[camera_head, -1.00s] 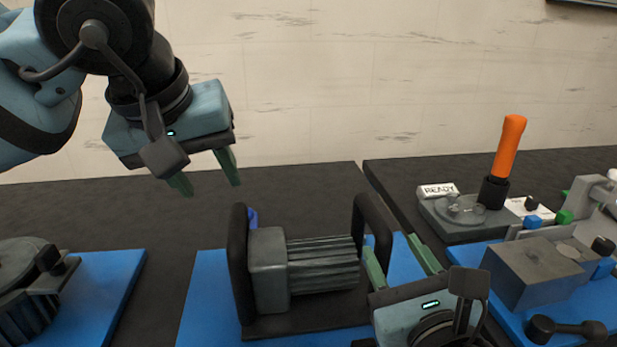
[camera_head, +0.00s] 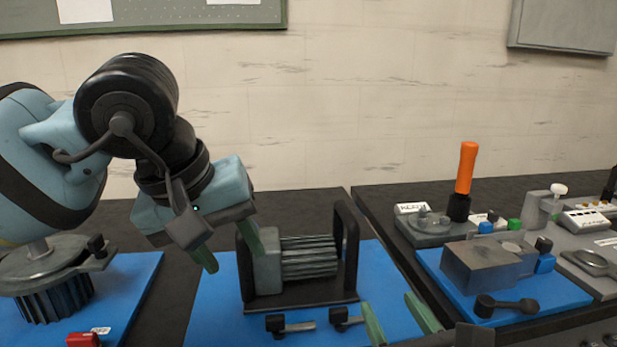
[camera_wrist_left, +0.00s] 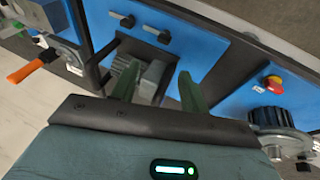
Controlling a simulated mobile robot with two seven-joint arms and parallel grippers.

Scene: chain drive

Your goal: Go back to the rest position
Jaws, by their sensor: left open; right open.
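My left gripper (camera_head: 230,252) is open and empty. In the head view it hangs in the air at the left of the grey ribbed motor block (camera_head: 305,258), its fingers covering part of that block's left side. In the left wrist view the left gripper's two green fingers (camera_wrist_left: 157,86) are spread apart, with the motor block (camera_wrist_left: 150,75) seen behind the gap. My right gripper (camera_head: 398,320) is at the lower edge of the head view, open. Only its two green fingers and a little of its body show, with nothing between them.
The motor stands between black handles (camera_head: 346,250) on a blue mat (camera_head: 215,310). Two black clamps (camera_head: 290,326) lie in front. At left is a ribbed round part (camera_head: 55,298) with a red button (camera_head: 83,339). At right are a grey block (camera_head: 480,265) and an orange-handled tool (camera_head: 466,168).

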